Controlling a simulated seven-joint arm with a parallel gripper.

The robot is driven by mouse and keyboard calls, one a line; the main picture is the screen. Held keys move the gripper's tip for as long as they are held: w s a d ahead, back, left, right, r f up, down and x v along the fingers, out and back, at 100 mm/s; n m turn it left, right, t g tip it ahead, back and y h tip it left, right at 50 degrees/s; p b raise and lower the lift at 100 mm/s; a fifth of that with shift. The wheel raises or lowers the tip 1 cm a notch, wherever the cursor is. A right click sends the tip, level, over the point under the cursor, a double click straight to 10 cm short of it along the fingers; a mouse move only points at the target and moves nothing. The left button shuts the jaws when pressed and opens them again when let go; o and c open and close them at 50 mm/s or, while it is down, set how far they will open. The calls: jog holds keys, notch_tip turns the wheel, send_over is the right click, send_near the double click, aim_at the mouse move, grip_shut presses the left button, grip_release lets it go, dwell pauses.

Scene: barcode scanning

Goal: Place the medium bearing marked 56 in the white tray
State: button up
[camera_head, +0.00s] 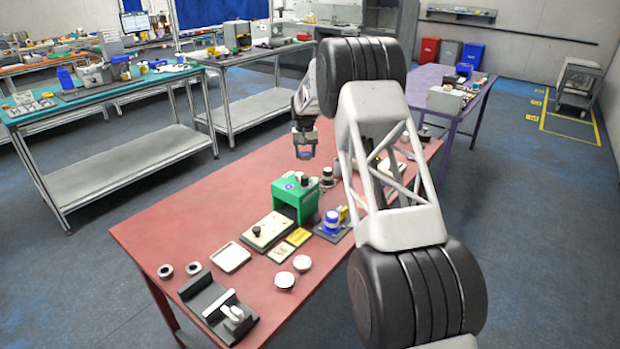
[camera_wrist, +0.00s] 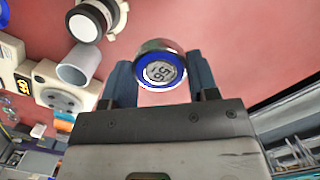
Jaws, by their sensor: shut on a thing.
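My gripper (camera_head: 304,150) is above the red table, behind the green box-shaped stand. In the wrist view my gripper (camera_wrist: 160,82) is shut on a round bearing (camera_wrist: 161,72). The bearing has a silver rim, a blue ring and a pale face with dark digits, seen turned, that look like 56. In the head view it shows small and bluish between the fingers. The white tray (camera_head: 231,257) is a shallow rounded square. It lies on the table at the front left, well apart from my gripper, and its inside looks empty.
The green stand (camera_head: 296,198) and a blue-and-white part (camera_head: 331,221) stand between my gripper and the tray's side of the table. Two small rings (camera_head: 179,270) lie left of the tray, two pale discs (camera_head: 293,272) right of it. A dark fixture (camera_head: 217,305) lies in front.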

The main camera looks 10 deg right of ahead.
jog(key=shift+f, duration=3.15)
jog(key=shift+f, duration=1.85)
jog(key=shift+f, duration=0.1)
jog(key=o, duration=1.1)
jog(key=shift+c, duration=0.2)
jog(key=r, duration=0.8)
jog(key=w+r, duration=0.1)
jog(key=r, duration=0.3)
jog(key=shift+w, duration=0.1)
